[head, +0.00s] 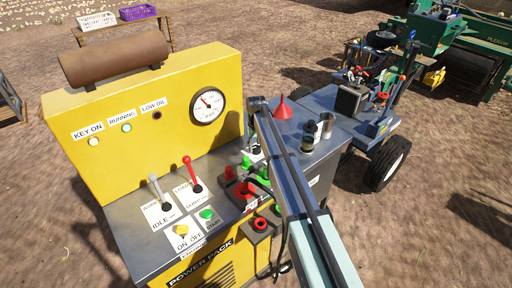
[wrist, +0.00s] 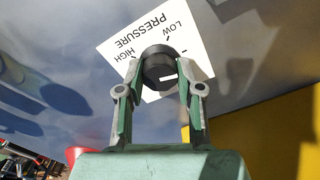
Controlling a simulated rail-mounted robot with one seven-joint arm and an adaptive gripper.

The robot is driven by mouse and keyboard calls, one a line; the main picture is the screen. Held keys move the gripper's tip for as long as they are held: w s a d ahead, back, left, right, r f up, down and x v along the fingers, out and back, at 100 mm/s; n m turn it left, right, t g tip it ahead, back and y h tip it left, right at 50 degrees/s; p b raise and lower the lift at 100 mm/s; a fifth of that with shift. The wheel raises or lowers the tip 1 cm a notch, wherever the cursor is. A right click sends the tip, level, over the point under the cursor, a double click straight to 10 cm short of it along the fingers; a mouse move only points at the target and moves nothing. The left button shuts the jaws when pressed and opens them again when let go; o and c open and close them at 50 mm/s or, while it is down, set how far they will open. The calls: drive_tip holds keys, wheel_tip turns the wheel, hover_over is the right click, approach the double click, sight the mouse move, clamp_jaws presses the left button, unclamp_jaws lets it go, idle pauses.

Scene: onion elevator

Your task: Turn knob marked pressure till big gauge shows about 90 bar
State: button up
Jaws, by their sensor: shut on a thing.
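The black pressure knob (wrist: 160,66) sits on a white label (wrist: 133,38) reading PRESSURE, LOW and HIGH in the wrist view. A white mark shows on the knob. My gripper (wrist: 158,82) is shut on the knob, one finger on each side. The big gauge (head: 207,107) is a round white dial on the yellow panel in the head view. Its red needle points to the upper left; its numbers are too small to read. My arm hides the knob in the head view.
Levers with red (head: 188,174) and grey handles, and yellow and green (head: 207,214) buttons, stand on the console left of my arm. A red funnel (head: 282,109) and several small cylinders stand on the grey top behind. A wheeled cart (head: 385,160) is at the right.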

sight(256, 147)
drive_tip(key=shift+n, duration=0.7)
drive_tip(key=o, duration=1.2)
drive_tip(key=shift+c, duration=0.2)
wheel_tip(256, 147, up, 12)
